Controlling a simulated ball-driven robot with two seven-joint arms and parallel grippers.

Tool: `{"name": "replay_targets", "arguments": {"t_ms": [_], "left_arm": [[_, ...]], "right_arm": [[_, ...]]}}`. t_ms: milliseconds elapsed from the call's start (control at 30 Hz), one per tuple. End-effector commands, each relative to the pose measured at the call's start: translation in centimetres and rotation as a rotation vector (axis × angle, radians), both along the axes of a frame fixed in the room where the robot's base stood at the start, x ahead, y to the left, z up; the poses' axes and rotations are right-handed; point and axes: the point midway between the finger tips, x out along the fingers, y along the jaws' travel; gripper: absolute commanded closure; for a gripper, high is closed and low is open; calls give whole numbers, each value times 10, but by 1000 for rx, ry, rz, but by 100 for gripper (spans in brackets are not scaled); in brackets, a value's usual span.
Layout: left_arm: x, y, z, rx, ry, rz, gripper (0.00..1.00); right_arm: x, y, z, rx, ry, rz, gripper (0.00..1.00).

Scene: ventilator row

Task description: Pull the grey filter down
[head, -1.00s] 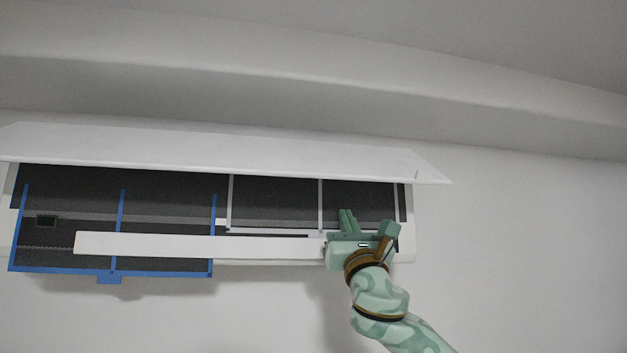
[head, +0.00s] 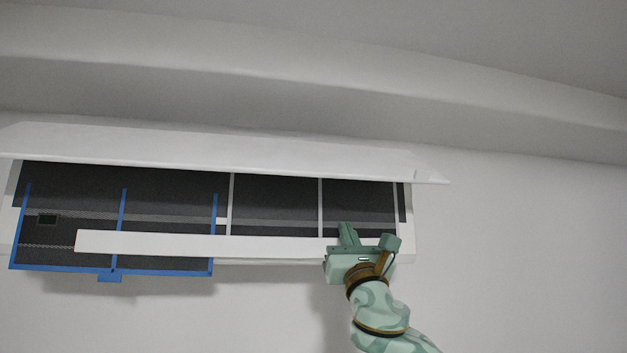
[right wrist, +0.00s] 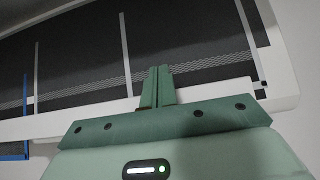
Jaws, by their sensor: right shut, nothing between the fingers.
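The grey filter (head: 275,205) is a dark mesh with pale grey ribs, in the right half of the open wall unit. Its lower edge is hidden behind the white front strip (head: 200,243). In the right wrist view the grey filter (right wrist: 85,65) fills the upper part. My right gripper (head: 346,232) is at the right end of the strip, in front of the filter's lower right part. Its green fingers are together and empty, also in the right wrist view (right wrist: 157,80). I cannot tell whether they touch the filter. My left gripper is not in view.
A blue-framed filter (head: 117,269) hangs below the strip on the left, with a small tab at its bottom. The raised white cover (head: 220,150) juts out above the filters. The wall (head: 530,250) to the right is bare.

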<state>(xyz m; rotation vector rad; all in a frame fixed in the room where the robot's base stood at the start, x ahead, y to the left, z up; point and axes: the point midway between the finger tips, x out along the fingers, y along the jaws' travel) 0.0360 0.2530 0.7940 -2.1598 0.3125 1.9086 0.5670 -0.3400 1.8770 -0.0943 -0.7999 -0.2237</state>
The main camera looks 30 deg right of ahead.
Motion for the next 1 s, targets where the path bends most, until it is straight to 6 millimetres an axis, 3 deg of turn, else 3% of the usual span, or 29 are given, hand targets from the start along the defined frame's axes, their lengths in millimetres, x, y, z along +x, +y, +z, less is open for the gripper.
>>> {"name": "replay_targets", "arguments": {"t_ms": [500,1000], "left_arm": [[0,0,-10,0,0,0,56],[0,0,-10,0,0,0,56]], "right_arm": [[2,0,-16,1,5,0,100],[1,1,-18,0,7,0,100]]}}
